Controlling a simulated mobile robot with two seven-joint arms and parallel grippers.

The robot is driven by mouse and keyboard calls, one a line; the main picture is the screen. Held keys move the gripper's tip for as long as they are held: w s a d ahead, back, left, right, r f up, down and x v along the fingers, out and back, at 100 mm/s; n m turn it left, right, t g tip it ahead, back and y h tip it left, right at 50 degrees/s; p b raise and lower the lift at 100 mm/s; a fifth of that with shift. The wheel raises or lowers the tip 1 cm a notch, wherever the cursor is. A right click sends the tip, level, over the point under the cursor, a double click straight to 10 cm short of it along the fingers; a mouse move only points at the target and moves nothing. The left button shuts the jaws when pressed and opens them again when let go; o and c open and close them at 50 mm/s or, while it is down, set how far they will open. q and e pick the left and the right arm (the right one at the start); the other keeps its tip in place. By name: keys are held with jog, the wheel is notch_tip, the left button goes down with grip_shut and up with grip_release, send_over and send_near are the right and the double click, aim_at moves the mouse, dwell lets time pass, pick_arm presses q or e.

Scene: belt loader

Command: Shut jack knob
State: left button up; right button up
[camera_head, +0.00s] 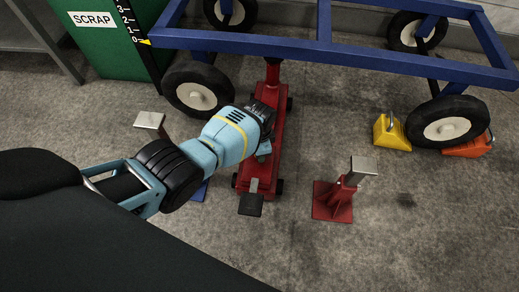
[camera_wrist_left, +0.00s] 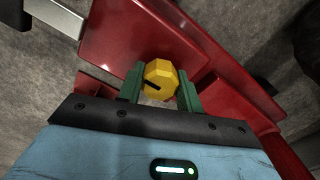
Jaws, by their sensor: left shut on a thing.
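The jack knob (camera_wrist_left: 160,78) is yellow and faceted, with a dark line on its face, in the left wrist view. It sits on the red floor jack (camera_head: 278,140), which also fills much of the left wrist view (camera_wrist_left: 125,40). My left gripper (camera_wrist_left: 160,88) has its two green fingers on either side of the knob and is shut on it. In the head view my left arm reaches over the jack, and the wrist hides the knob and the left gripper's fingertips. My right gripper is not in view.
A blue cart frame (camera_head: 320,50) with wheels stands over the jack's far end. A red jack stand (camera_head: 335,200) is to the right. Yellow (camera_head: 391,132) and orange (camera_head: 470,147) chocks sit by the right wheel. A green SCRAP bin (camera_head: 105,50) is at the back left.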

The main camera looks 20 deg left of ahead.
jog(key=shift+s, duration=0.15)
pick_arm(q)
jog(key=o, duration=1)
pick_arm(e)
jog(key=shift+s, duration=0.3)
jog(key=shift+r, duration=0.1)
pick_arm(q)
jog(key=shift+r+p, duration=0.55)
jog(key=shift+r, duration=0.2)
notch_tip(320, 180, up, 6)
jog(key=p, duration=0.4)
jog(key=shift+r, duration=0.2)
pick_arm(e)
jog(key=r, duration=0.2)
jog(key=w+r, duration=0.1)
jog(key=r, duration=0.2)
pick_arm(q)
jog(key=shift+f, duration=0.1)
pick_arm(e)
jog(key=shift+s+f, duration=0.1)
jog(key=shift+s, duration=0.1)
